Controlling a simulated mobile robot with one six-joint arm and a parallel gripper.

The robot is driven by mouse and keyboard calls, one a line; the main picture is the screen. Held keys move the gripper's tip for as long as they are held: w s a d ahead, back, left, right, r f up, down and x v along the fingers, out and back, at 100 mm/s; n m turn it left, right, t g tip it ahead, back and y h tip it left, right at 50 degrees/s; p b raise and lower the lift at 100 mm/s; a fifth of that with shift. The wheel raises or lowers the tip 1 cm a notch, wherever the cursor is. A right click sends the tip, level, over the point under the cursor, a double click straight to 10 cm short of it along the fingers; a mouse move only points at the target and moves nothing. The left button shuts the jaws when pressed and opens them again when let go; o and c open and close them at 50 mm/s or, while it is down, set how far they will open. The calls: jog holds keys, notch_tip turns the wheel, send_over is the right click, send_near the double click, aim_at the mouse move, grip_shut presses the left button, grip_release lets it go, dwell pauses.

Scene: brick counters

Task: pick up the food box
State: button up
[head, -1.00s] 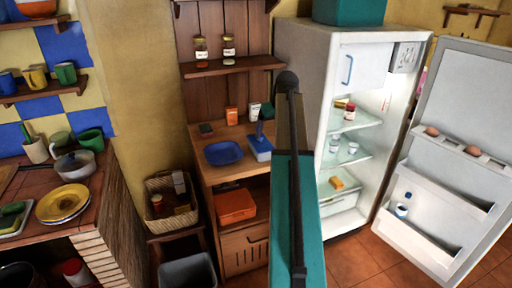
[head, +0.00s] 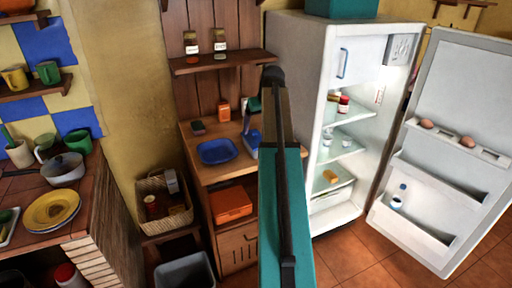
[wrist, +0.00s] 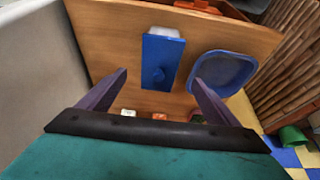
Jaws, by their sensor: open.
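The box with a blue lid and pale body (wrist: 160,62), which looks like the food box, rests on the wooden shelf counter. In the head view the blue box (head: 255,141) is partly hidden behind my teal arm. My gripper (wrist: 160,76) is open and empty, its two purple fingers apart.
A blue tray (head: 217,151) lies left of the box. A small orange box (head: 224,111) and other small items stand at the counter's back. An orange bin (head: 231,203) is on the shelf below. The open fridge (head: 292,70) stands right, a wicker basket (head: 178,213) left.

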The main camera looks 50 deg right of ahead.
aim_at(256, 139)
jog(key=shift+p+x, duration=0.5)
jog(key=shift+x, duration=3.25)
jog(key=shift+p+x, duration=0.8)
jog(key=shift+x, duration=1.8)
jog(key=shift+c, duration=0.4)
jog(key=c, duration=1.1)
